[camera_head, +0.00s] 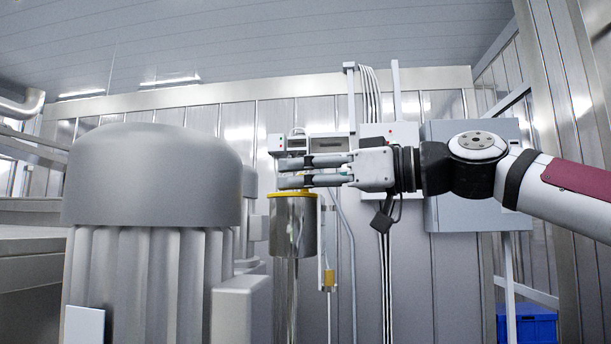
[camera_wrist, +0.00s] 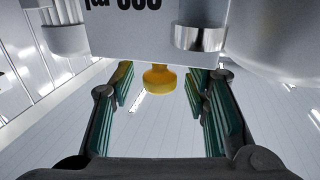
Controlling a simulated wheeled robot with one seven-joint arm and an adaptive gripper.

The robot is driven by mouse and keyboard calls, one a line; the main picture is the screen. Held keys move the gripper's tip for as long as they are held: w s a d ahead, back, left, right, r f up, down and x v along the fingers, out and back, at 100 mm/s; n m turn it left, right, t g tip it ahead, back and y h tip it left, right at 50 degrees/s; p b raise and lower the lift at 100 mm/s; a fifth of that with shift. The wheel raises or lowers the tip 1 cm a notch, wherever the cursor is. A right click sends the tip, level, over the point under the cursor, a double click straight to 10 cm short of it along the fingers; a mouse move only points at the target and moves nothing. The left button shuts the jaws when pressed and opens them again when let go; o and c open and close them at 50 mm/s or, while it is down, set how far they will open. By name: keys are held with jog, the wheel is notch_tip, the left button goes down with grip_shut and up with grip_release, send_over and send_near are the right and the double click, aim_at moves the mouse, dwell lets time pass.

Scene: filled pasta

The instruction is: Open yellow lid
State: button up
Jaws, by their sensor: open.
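In the head view, the yellow lid (camera_head: 293,194) shows as a yellow rim on top of an upright shiny metal cylinder (camera_head: 295,235). My gripper (camera_head: 281,172) is level and points left, its two fingers one above the other. The lower finger overlaps the area just above the lid and hides part of it. In the wrist view, a rounded yellow piece (camera_wrist: 160,79) with a narrower neck shows between my two green-padded fingers. The fingers are apart, with visible gaps on both sides of the yellow piece. I cannot tell its depth relative to the fingertips.
A large grey domed machine (camera_head: 152,185) stands to the left. A grey cabinet (camera_head: 475,205) and wall boxes with cables are behind my arm. A small yellow fitting (camera_head: 328,279) hangs below right of the cylinder. A blue crate (camera_head: 527,324) is at the lower right.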

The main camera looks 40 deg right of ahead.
grip_shut()
dwell(0.3)
